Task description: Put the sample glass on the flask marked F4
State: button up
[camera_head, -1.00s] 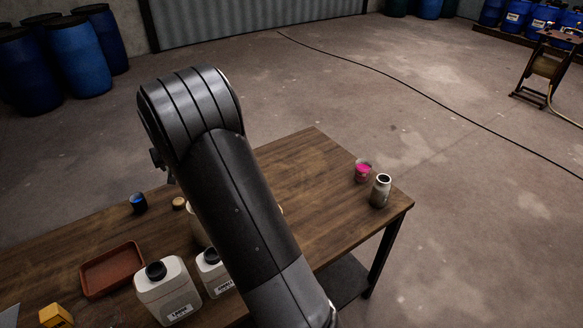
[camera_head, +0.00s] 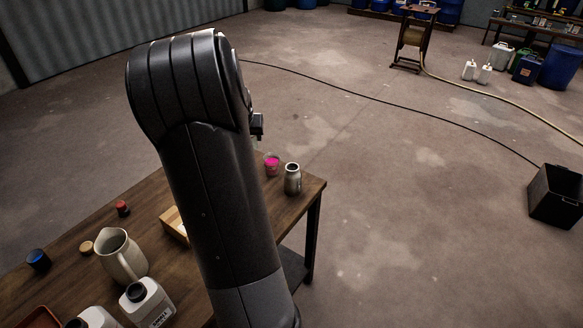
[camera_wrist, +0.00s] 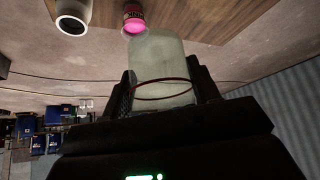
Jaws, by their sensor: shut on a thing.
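My gripper (camera_wrist: 163,92) is shut on a pale, translucent glass (camera_wrist: 160,55) with a thin red ring, which looks like the sample glass. In the wrist view the glass stands between the two dark fingers. In the head view my arm hides most of the gripper. A grey metal flask (camera_head: 292,182) with an open mouth stands near the table's right corner; it also shows in the wrist view (camera_wrist: 74,14). I see no readable F4 mark on it. A small cup with bright pink contents (camera_head: 271,166) stands beside it, and appears close behind the held glass in the wrist view (camera_wrist: 133,20).
The wooden table (camera_head: 275,208) also bears a beige jug (camera_head: 122,258), a white canister (camera_head: 148,304), a blue-topped pot (camera_head: 38,260) and a small red item (camera_head: 122,208). A black crate (camera_head: 556,197) stands on the floor at right.

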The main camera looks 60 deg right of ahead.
jog(key=s+d+r+m+g, duration=0.1)
jog(key=s+d+m, duration=0.15)
jog(key=s, duration=0.45)
jog(key=s+d+m+g+h, duration=0.1)
jog(key=s+d, duration=0.3)
jog(key=s, duration=0.3)
jog(key=s+d+r+m+g, duration=0.1)
jog(key=s+d+m, duration=0.15)
jog(key=s, duration=0.55)
jog(key=n, duration=0.1)
send_over(292, 167)
notch_tip(292, 167, down, 7)
jog(key=shift+f, duration=2.05)
jog(key=shift+f, duration=0.15)
jog(key=o, duration=1.2)
jog(key=v, duration=1.2)
jog(key=shift+s, duration=0.2)
